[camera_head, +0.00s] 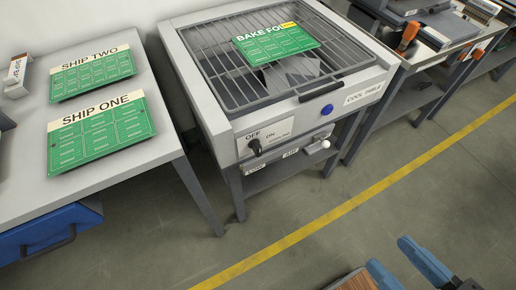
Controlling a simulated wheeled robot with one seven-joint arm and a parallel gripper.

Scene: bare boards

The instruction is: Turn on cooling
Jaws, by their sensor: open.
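The cooling table (202,88), a grey cabinet with a dark wire rack on top, stands at upper centre, labelled "COOL TABLE". On its front panel, a black switch handle (256,147) sits just under the word OFF, with ON printed to its right. A blue round button (326,109) is higher up on the front, and a white-knobbed lever (325,144) is at the lower right. My gripper (404,266), with blue fingers spread apart, is open and empty at bottom right, well away from the panel.
A grey table (150,140) at left holds green boards marked SHIP ONE (100,132) and SHIP TWO (92,76). A blue drawer (48,232) hangs below it. Another bench (440,45) stands at right.

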